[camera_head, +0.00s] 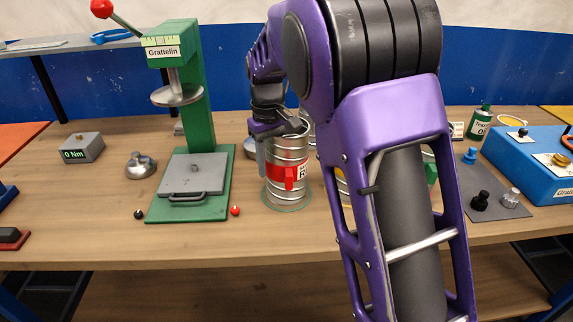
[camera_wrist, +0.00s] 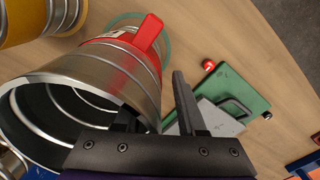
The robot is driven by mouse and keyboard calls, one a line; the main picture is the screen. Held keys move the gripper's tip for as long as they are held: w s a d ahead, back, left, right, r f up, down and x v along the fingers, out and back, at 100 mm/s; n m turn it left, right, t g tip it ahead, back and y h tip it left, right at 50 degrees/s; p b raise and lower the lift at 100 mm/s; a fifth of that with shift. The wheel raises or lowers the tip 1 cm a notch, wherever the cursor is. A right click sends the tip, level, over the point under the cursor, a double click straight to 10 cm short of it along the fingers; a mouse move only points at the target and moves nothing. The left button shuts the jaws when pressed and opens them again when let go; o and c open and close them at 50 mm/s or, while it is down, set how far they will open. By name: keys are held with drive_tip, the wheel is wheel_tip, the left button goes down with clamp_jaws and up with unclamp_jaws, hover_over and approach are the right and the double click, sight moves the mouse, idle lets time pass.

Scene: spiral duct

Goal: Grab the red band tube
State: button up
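The red band tube (camera_head: 289,184) is a ribbed silver metal cylinder with a red band and a red tab. It stands upright on a greenish ring on the wooden bench, left of my forearm. In the wrist view the red band tube (camera_wrist: 108,62) fills the left side, with its open end facing the camera. My gripper (camera_head: 272,142) is at its top left rim. In the wrist view my gripper (camera_wrist: 158,112) has its fingers apart, one at the tube's opening and one outside its wall. I cannot tell whether they touch the wall.
A green press (camera_head: 192,110) stands just left of the tube. A yellow band tube (camera_wrist: 25,20) is close beside it, mostly hidden behind my arm in the head view. A green bottle (camera_head: 481,122) and blue box (camera_head: 530,160) are at the right. A red ball (camera_head: 235,210) lies near the press.

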clamp_jaws()
idle(1.4)
